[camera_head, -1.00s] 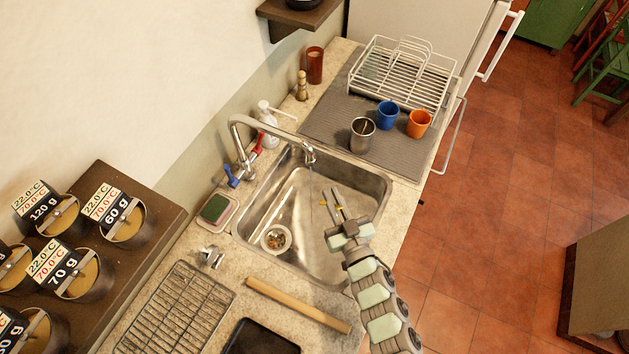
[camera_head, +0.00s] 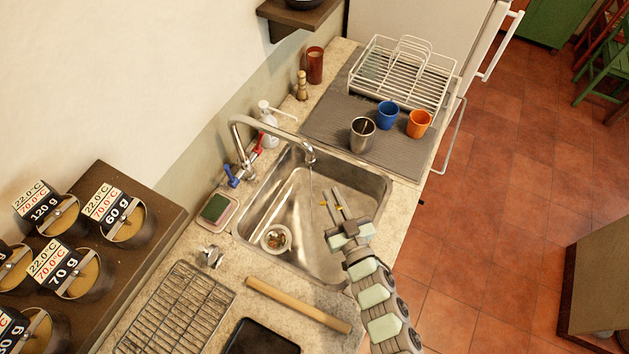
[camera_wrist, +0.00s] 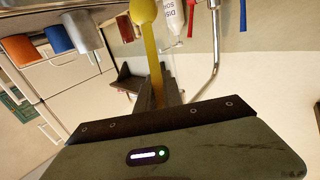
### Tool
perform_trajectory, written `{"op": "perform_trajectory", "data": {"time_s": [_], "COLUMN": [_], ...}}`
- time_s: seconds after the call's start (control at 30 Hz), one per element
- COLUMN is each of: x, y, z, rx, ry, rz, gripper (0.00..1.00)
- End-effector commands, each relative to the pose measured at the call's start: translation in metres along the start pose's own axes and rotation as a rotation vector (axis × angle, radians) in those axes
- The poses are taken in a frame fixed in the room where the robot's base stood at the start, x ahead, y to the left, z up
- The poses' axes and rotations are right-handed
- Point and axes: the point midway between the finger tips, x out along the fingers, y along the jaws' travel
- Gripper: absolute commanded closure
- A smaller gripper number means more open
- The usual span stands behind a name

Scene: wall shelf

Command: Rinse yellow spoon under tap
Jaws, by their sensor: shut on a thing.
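My gripper (camera_head: 338,205) is over the right part of the metal sink (camera_head: 372,183), shut on the yellow spoon (camera_head: 324,204). In the wrist view the yellow spoon (camera_wrist: 149,40) sticks out from between the fingers (camera_wrist: 158,93), with its rounded end at the top edge of the picture. In the head view only small yellow bits of it show by the fingertips. The curved tap (camera_head: 270,128) reaches over the sink, and a thin stream of water (camera_head: 311,185) seems to fall from its spout, close to the left of the fingertips. I cannot tell whether the water touches the spoon.
A drain strainer (camera_head: 276,239) sits in the sink. Blue (camera_head: 231,177) and red (camera_head: 257,150) tap handles are behind it. A metal cup (camera_head: 362,136), blue cup (camera_head: 388,114) and orange cup (camera_head: 419,123) stand on the grey mat before the dish rack (camera_head: 400,75). A wooden rolling pin (camera_head: 297,305) lies in front.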

Motion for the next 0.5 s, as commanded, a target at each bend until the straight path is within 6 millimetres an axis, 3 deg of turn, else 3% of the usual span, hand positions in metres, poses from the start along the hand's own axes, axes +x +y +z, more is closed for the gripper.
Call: {"op": "perform_trajectory", "data": {"time_s": [0.5], "x": [-0.036], "y": [0.007], "z": [-0.033], "rx": [0.0], "ry": [-0.003], "rz": [0.003], "gripper": [1.0]}}
